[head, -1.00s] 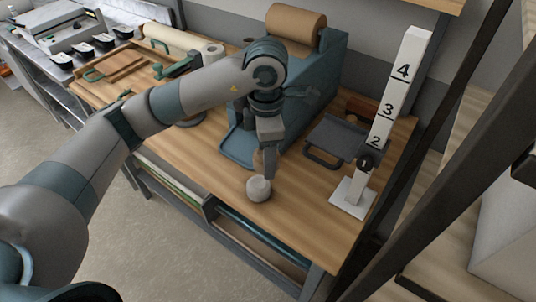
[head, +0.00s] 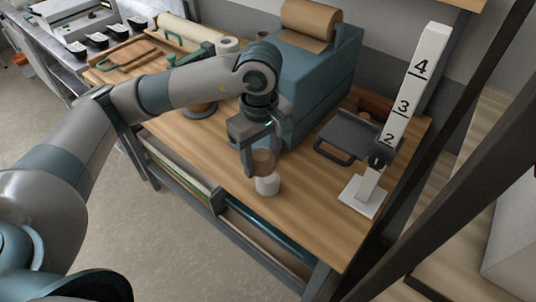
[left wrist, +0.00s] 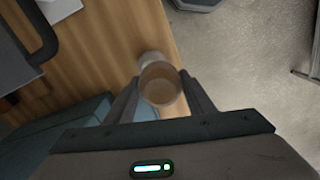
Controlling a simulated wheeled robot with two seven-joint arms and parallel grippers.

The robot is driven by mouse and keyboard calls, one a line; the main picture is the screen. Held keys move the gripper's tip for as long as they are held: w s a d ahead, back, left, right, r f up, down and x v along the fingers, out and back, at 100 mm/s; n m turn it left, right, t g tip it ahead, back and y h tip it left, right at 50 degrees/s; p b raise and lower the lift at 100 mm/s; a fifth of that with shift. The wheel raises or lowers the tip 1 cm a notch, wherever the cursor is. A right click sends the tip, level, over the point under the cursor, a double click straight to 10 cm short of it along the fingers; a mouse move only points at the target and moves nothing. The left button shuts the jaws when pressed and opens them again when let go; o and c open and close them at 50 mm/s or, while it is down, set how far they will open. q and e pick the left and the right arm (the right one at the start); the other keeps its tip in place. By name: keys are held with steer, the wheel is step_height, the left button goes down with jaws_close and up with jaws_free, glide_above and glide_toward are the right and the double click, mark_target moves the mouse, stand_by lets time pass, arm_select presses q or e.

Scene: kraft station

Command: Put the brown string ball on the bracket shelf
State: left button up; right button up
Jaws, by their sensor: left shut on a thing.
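The brown string ball (head: 262,162) is between the fingers of my left gripper (head: 262,168), which is shut on it. In the left wrist view the ball (left wrist: 160,84) shows as a brown round between the fingertips (left wrist: 162,98). Whether it touches the table is hard to tell. A whitish ball or spool (head: 267,185) stands close by on the table, just below it in the head view. A wooden shelf edge (head: 462,4) shows at the top right; I cannot tell if it is the bracket shelf. My right gripper is not in view.
A white numbered post (head: 412,85) stands at the right of the wooden table (head: 310,205), near a dark grey tray (head: 350,134). A blue-grey dispenser (head: 325,65) with a brown paper roll (head: 311,20) is behind the gripper. Dark frame bars (head: 465,150) cross the right side.

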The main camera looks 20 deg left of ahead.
arm_select(q)
steer(key=m, duration=0.2)
steer(key=s+a+m, duration=0.1)
steer(key=m, duration=0.1)
steer(key=s+f+m, duration=0.1)
steer(key=m, duration=0.1)
steer(key=shift+a+m, duration=0.35)
steer(key=shift+m, duration=0.05)
steer(key=m, duration=0.2)
steer(key=s+a+m, duration=0.1)
steer(key=m, duration=0.1)
steer(key=shift+s+a+f+m+b, duration=0.1)
steer(key=shift+s+f+m+b, duration=0.1)
steer(key=shift+m+b, duration=0.2)
